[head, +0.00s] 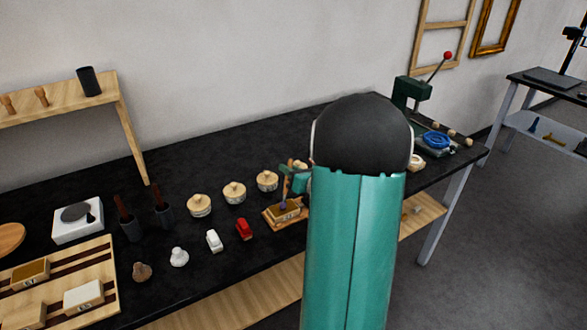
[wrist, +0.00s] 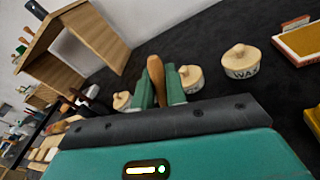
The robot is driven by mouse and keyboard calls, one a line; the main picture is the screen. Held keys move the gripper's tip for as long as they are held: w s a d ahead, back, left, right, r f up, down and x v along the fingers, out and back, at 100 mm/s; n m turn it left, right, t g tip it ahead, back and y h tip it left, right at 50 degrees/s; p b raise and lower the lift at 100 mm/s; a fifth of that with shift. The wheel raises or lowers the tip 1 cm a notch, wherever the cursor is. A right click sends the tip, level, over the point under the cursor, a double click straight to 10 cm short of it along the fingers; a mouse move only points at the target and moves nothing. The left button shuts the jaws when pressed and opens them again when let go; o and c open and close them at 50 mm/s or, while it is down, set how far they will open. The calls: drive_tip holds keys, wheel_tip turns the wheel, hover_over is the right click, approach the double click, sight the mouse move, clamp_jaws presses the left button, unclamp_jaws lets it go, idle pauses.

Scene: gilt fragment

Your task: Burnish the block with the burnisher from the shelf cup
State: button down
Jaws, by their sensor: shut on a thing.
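The gold-brown topped block (head: 287,211) sits on a wooden base on the black workbench, in the middle of the head view. My gripper (head: 292,180) is above it, partly hidden by my arm. In the wrist view my gripper (wrist: 157,88) is shut on the wooden handle of the burnisher (wrist: 155,72). The burnisher's purplish lower end (head: 283,204) shows at the block's top in the head view. I cannot tell whether it touches. The dark shelf cup (head: 87,81) stands on the wooden shelf at left, with no tool showing above its rim.
Lidded jars (head: 234,192) stand close behind and left of the block; one reads WAX (wrist: 241,62). A red item (head: 244,229) and a white one (head: 214,240) lie left. A slatted tray (head: 60,285) holds other blocks. A green press (head: 412,93) stands back right.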

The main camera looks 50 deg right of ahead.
drive_tip(key=shift+d, duration=2)
drive_tip(key=w+a, duration=0.1)
drive_tip(key=a, duration=0.5)
drive_tip(key=shift+w+a, duration=0.25)
drive_tip(key=shift+w, duration=0.1)
drive_tip(key=shift+r, duration=0.2)
drive_tip(key=shift+r, duration=2.9)
